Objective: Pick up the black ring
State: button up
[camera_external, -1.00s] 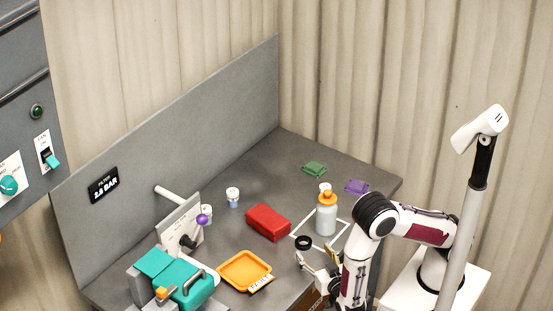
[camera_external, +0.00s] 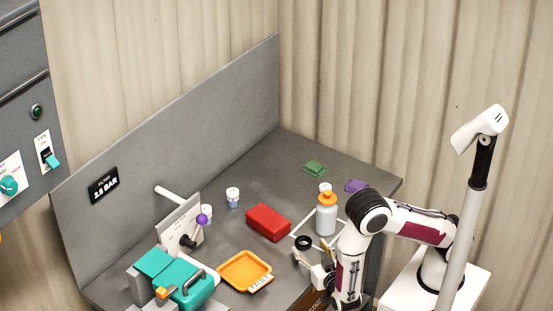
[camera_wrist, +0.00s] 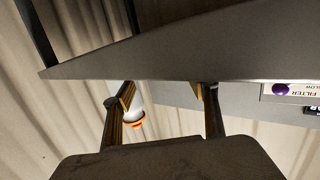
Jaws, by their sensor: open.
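The black ring (camera_external: 303,242) lies on the grey bench in the external view, just left of the white square outline and near the bench's front edge. My gripper (camera_external: 311,254) is beside it, on the near side, with its fingers spread and nothing between them. In the wrist view my gripper (camera_wrist: 165,100) shows its two fingers well apart. The ring cannot be made out in the wrist view, where a grey slab-like surface (camera_wrist: 170,55) fills much of the upper part.
A white bottle with an orange cap (camera_external: 326,215) stands behind the ring; a red block (camera_external: 268,222) lies to its left. An orange tray (camera_external: 226,281) and a teal machine (camera_external: 185,291) are at front left. Green (camera_external: 314,168) and purple (camera_external: 355,186) pieces lie farther back.

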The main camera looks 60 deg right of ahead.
aim_at(301, 238)
jog(key=shift+w+d+f, duration=0.3)
jog(key=shift+w+d, duration=0.05)
jog(key=shift+w, duration=0.15)
jog(key=shift+w+d+f, duration=0.25)
jog(key=shift+w+d, duration=0.1)
jog(key=shift+w, duration=0.15)
jog(key=shift+x, duration=1)
jog(key=c, duration=1.4)
